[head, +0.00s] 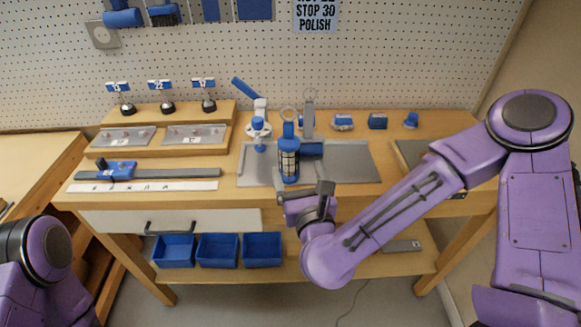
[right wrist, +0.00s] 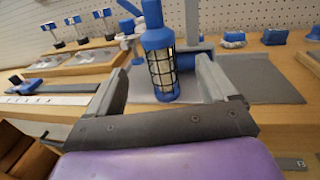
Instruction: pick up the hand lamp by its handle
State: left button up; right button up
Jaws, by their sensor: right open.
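The hand lamp (head: 289,162) stands upright near the front of the bench, on a grey mat (head: 352,172). It has a dark wire cage around a pale tube, a blue bottom and a narrower blue handle on top. My right gripper (head: 304,191) is open and empty, just in front of the bench's front edge, apart from the lamp. It also shows in the right wrist view (right wrist: 160,82). My left gripper is out of view.
A blue-and-white clamp-like tool (head: 259,125) stands behind and left of the lamp. A blue cylinder (head: 311,150) lies close to its right. Small blue items (head: 377,121) line the back. A ruler (head: 140,186) lies left. The mat's right part is clear.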

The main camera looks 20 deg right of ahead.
aim_at(291, 154)
jog(key=w+p, duration=0.1)
jog(key=w, duration=0.2)
jog(key=w+p, duration=0.1)
jog(key=w, duration=0.2)
jog(key=w+d+p, duration=0.1)
jog(key=w, duration=0.2)
jog(key=shift+w, duration=0.3)
jog(key=shift+w+f, duration=0.15)
jog(key=shift+w, duration=0.25)
jog(key=c, duration=1.3)
